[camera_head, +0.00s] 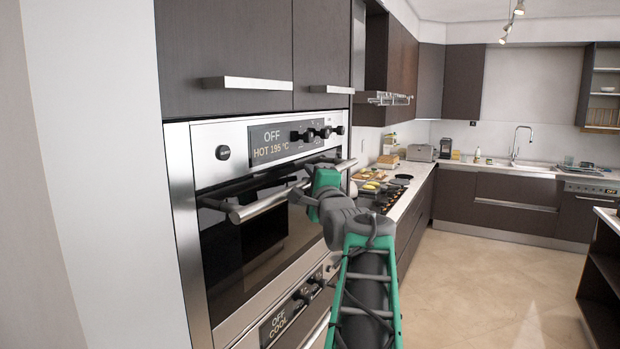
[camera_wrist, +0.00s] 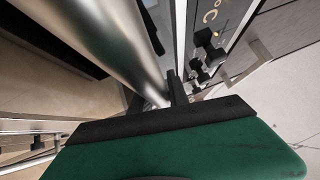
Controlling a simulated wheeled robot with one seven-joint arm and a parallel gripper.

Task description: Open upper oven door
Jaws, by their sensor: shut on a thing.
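The upper oven (camera_head: 207,160) is set in the tall cabinet at the left, with a steel frame and a display reading OFF, HOT 195 °C. Its dark glass door (camera_head: 240,252) looks shut, though a small gap would be hard to see. A round steel handle (camera_head: 262,205) runs across the door's top. My gripper (camera_head: 302,188) is shut on this handle, toward its far right part; the fingertips are partly hidden by the green hand. In the wrist view the handle (camera_wrist: 105,45) is a large shiny bar running between the dark fingers (camera_wrist: 157,92).
A lower oven, its display (camera_head: 279,321) reading OFF, COOL, sits directly below. Dark cabinets with bar handles (camera_head: 245,83) are above. A counter with a hob (camera_head: 385,198) and food lies beyond my arm. The floor (camera_head: 480,285) to the right is clear.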

